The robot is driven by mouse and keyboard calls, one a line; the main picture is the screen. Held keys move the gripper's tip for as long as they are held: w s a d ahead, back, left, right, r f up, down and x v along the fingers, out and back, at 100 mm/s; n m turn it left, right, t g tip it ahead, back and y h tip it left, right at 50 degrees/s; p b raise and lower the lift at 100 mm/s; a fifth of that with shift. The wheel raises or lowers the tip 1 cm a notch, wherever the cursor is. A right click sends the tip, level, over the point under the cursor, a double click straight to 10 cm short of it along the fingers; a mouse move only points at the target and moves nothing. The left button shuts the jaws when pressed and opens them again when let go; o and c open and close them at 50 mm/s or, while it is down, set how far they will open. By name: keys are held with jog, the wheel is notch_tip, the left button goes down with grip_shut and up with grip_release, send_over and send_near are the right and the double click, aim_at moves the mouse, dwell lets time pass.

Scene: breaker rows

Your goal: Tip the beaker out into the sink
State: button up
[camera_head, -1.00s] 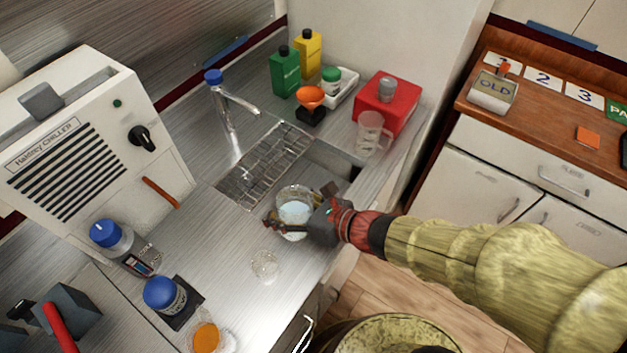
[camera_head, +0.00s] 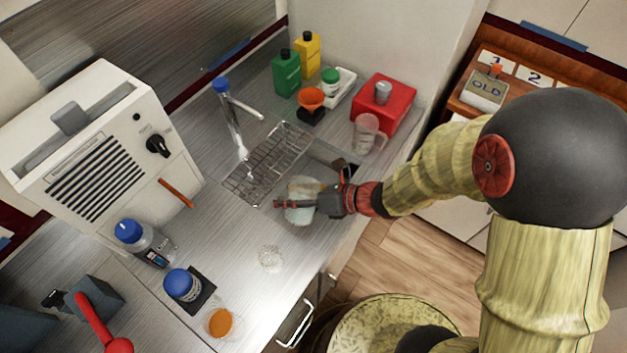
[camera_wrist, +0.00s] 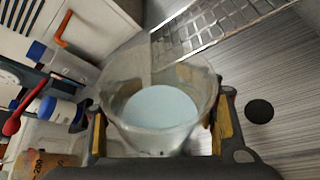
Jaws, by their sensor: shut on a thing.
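My gripper (camera_head: 318,203) is shut on a clear glass beaker (camera_head: 300,212) at the near edge of the sink. In the wrist view the beaker (camera_wrist: 155,110) sits between my gripper's fingers (camera_wrist: 160,135) and holds pale blue liquid (camera_wrist: 160,106). In the head view the beaker looks tilted, and my gripper partly hides it. The sink (camera_head: 325,170) lies just beyond the beaker, with a wire rack (camera_head: 265,163) over its left part. I see no liquid running out.
A tap (camera_head: 236,120) stands behind the rack. A clear jug (camera_head: 368,134) and a red box (camera_head: 386,104) stand right of the sink. A small glass dish (camera_head: 270,258) lies on the counter in front. A white chiller (camera_head: 95,145) stands at the left.

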jog(key=shift+f+m+g+p, duration=0.35)
jog(key=shift+m+g+p, duration=0.15)
jog(key=shift+m+p, duration=0.1)
dwell(0.7)
jog(key=shift+f+m+g+y, duration=0.3)
jog(key=shift+m+g+y, duration=0.1)
jog(key=shift+m, duration=0.1)
dwell(0.6)
jog(key=shift+s+f+m+g+y, duration=0.1)
jog(key=shift+f+m+g+y, duration=0.4)
jog(key=shift+m+g, duration=0.5)
dwell(2.8)
jog(key=shift+w+d+r+m+g+y+p, duration=0.25)
jog(key=shift+w+r+m+p, duration=0.4)
jog(key=shift+p, duration=1.25)
